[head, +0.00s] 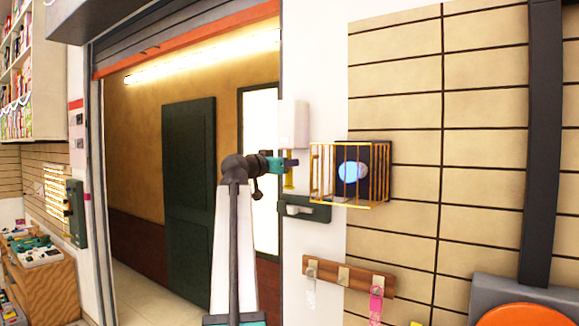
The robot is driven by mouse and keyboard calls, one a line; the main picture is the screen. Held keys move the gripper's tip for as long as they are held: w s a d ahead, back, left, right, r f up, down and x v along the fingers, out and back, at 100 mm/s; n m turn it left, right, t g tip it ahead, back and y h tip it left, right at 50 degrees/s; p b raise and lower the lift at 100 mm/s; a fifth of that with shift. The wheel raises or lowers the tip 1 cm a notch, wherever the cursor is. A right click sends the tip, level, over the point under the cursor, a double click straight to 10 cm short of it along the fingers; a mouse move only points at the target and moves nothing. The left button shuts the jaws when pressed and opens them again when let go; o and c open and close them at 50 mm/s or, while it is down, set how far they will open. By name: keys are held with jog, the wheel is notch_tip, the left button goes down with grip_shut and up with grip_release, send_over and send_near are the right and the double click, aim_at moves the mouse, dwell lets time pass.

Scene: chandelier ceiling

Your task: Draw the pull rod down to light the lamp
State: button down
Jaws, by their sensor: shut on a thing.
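The lamp (352,172) is a pale blue-white bulb inside a yellow wire cage with a dark back, fixed to the wall right of centre. I cannot tell whether it is lit. A white box (293,122) is on the white wall to its left. The yellow pull rod (289,182) hangs below this box, upright. My gripper (288,162), teal with dark fingers, is at the rod, just left of the cage, and is shut on it. The fingers hide part of the rod.
A dark green bracket (305,212) with a white piece is just below the rod. A wooden hook rail (348,276) with hanging tags is lower right. An open doorway with a dark green door (188,200) lies behind my arm.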

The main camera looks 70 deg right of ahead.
jog(key=shift+r, duration=0.35)
jog(key=c, duration=1.1)
grip_release()
jog(key=shift+a, duration=0.15)
jog(key=shift+b+v, duration=1.05)
jog(key=shift+v, duration=2.6)
